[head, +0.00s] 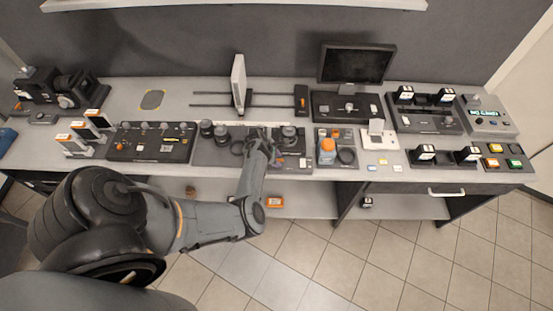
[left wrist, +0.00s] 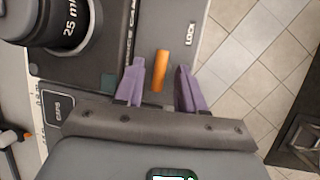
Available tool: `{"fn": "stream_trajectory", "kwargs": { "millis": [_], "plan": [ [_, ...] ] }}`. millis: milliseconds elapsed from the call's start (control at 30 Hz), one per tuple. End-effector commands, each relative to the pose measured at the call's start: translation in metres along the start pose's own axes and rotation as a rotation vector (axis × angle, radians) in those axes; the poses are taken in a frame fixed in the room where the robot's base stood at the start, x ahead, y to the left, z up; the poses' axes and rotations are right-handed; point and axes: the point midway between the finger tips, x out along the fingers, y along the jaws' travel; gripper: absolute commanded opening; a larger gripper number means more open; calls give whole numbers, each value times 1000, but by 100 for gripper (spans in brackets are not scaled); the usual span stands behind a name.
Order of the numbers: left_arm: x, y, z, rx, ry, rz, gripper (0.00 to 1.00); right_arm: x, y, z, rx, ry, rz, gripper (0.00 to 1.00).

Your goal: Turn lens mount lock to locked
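The lens mount board (head: 291,163) is a dark plate on the bench, with a black lens (head: 288,133) on it. In the left wrist view the lens (left wrist: 70,22) reads "25 mm", at the upper left. An orange lock lever (left wrist: 159,70) stands out beside the board's edge, near a "LOCK" label (left wrist: 191,33). My left gripper (left wrist: 160,66) is open, with one purple finger on each side of the lever. Gaps show on both sides of the lever, and its height against the fingertips is unclear. In the head view my left gripper (head: 264,138) partly hides the board. My right gripper is not in view.
Spare lenses (head: 214,132) and a ring stand left of my left gripper. A monitor (head: 357,63) and a white panel (head: 239,78) are behind. A lower shelf (head: 305,203) lies below the bench front.

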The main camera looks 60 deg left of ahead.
Motion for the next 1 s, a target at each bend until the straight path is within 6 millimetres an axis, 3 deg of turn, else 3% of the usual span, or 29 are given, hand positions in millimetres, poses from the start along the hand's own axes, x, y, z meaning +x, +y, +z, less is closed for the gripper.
{"fn": "stream_trajectory", "kwargs": {
  "millis": [33, 233, 667, 1000],
  "plan": [
    [0, 0, 0, 0, 0, 0, 30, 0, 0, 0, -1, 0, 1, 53],
    [0, 0, 0, 0, 0, 0, 0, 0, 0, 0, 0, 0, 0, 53],
    [0, 1, -1, 43, -8, -17, 0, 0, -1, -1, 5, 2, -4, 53],
    [0, 4, -2, 249, -52, -101, 0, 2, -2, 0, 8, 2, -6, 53]
  ]
}}
